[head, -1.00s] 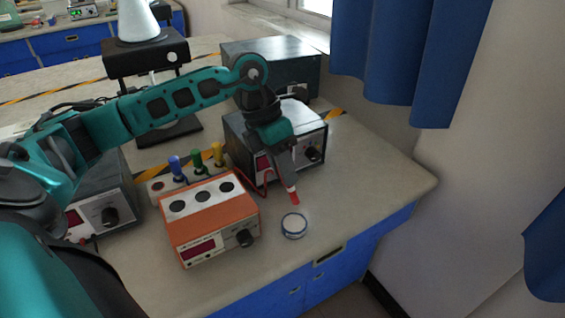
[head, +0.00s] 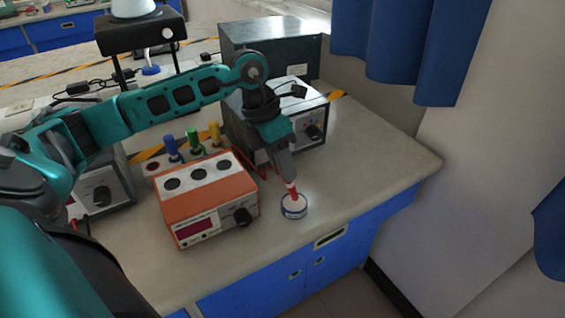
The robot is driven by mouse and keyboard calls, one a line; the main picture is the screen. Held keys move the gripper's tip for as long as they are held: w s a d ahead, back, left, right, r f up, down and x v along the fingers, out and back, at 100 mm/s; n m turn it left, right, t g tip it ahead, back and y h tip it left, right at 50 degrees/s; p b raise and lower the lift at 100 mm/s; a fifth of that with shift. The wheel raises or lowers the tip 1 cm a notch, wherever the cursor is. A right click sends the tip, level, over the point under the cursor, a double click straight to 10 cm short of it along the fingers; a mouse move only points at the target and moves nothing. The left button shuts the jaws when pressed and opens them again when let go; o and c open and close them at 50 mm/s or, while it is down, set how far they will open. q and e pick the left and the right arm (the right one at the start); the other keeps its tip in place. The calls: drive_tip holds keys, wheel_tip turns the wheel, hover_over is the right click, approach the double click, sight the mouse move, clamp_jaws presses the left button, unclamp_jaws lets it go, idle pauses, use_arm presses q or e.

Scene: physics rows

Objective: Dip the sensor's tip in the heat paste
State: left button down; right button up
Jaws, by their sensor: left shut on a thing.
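My left gripper (head: 288,178) is shut on the red sensor (head: 292,190), which points down below the fingers. The sensor's lower end is at the opening of a small round tin of white heat paste (head: 294,207). From this view the tip overlaps the white paste; I cannot tell how deep it is. The tin stands on the bench near its front edge. My right gripper is not in view.
An orange heater block with several holes (head: 208,203) stands just left of the tin. Blue, green and yellow handled items (head: 193,142) stand behind it. A dark instrument box (head: 309,128) is behind my gripper. Bench right of the tin (head: 365,180) is clear.

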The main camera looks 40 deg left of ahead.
use_arm(q)
drive_tip(key=shift+f, duration=0.25)
idle(0.5)
drive_tip(key=shift+f+b, duration=0.4)
drive_tip(key=shift+b, duration=0.1)
idle(1.0)
drive_tip(key=shift+r+p, duration=2.6)
drive_tip(key=shift+r, duration=1)
drive_tip(key=shift+d, duration=0.1)
